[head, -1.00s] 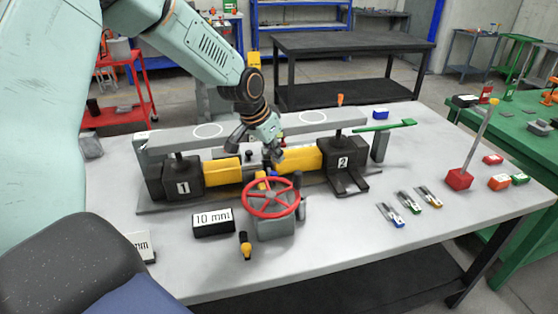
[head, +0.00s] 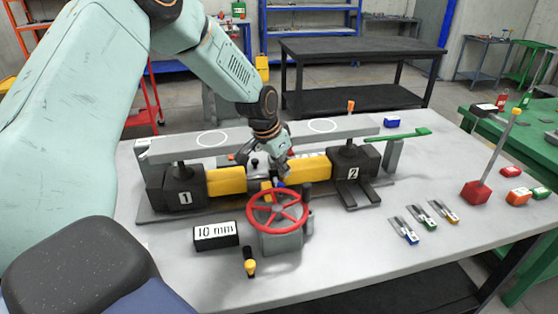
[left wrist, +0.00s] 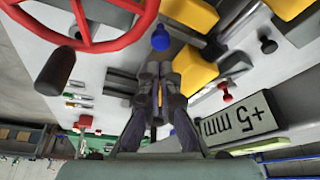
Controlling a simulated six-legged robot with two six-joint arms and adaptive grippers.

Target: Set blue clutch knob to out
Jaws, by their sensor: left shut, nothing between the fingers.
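The blue clutch knob (left wrist: 160,39) is small and round, and shows just past my fingertips in the left wrist view. In the head view a bit of blue (head: 279,184) shows behind the red handwheel (head: 277,210), below the gripper. My left gripper (head: 283,176) points down between the yellow blocks, close behind the handwheel. In the left wrist view its fingers (left wrist: 163,68) are shut and empty, with the knob just beyond the tips. I cannot tell whether they touch it. The handwheel also shows in that view (left wrist: 98,45). My right gripper is not in view.
Black jacks 1 (head: 170,188) and 2 (head: 357,166) flank the handwheel under a long grey beam (head: 268,137). A "10 mm" block (head: 216,235) lies in front. A red-based lever (head: 477,191) stands at the right.

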